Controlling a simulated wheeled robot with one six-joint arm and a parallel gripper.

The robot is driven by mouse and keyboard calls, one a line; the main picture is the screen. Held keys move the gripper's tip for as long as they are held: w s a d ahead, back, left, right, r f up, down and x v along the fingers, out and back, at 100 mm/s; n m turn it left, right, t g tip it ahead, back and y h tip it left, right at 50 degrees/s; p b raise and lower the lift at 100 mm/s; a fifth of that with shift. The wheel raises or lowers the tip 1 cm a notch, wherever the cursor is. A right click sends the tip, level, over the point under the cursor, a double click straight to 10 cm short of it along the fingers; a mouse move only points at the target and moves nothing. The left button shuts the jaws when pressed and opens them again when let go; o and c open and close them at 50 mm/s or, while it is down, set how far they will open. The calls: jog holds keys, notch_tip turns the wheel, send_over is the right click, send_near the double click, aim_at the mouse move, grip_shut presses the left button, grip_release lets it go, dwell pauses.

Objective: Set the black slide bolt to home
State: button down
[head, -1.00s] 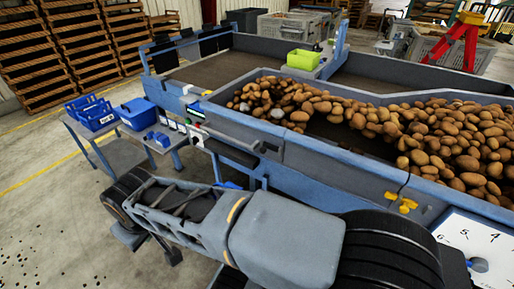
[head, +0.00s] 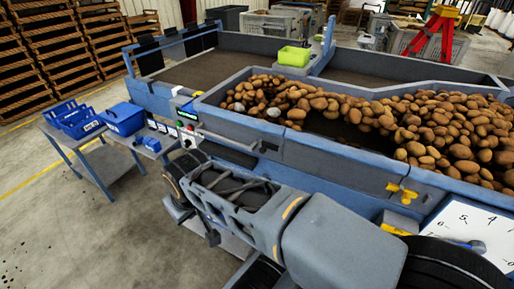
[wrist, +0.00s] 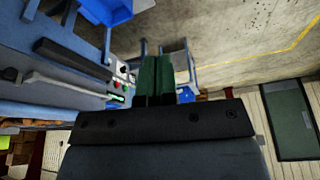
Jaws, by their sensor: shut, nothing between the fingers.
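My gripper (wrist: 156,62) shows in the wrist view as two dark green fingers, shut together with nothing between them. It points past the grader's control panel, apart from any surface as far as I can tell. In the head view my arm lies along the front of the grader and the fingers cannot be made out. A small dark fitting (head: 267,147) sits on the grader's front wall, right of the control panel. It may be the black slide bolt, but it is too small to tell, and its position cannot be read.
The control panel (head: 188,126) has buttons and a green display; a pale handle bar (wrist: 66,87) runs beside it. A yellow fitting (head: 402,193) and a white dial plate (head: 466,226) are at right. Blue bins (head: 124,118) stand on side tables at left. Open floor lies in front.

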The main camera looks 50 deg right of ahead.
jog(key=w+d+f+m+g+h, duration=0.1)
jog(key=w+d+m+g+h, duration=0.4)
jog(key=w+d, duration=0.5)
jog(key=m+g+h, duration=0.3)
jog(key=h, duration=0.6)
send_near(253, 148)
notch_tip(253, 148, up, 4)
jog(key=w+a, duration=0.3)
jog(key=shift+s+d+f, duration=0.1)
jog(key=shift+s+d, duration=0.1)
jog(key=shift+s, duration=0.05)
jog(key=shift+y, duration=0.3)
jog(key=shift+s+d+f+p, duration=0.7)
jog(key=shift+s+d, duration=0.4)
jog(key=shift+d, duration=0.6)
jog(key=shift+s+d+f+p, duration=0.55)
jog(key=shift+s+d+f, duration=0.5)
jog(key=shift+d, duration=0.65)
jog(key=shift+s+d+f+p, duration=0.65)
jog(key=shift+s+d, duration=0.45)
jog(key=shift+d, duration=0.65)
jog(key=shift+f, duration=0.1)
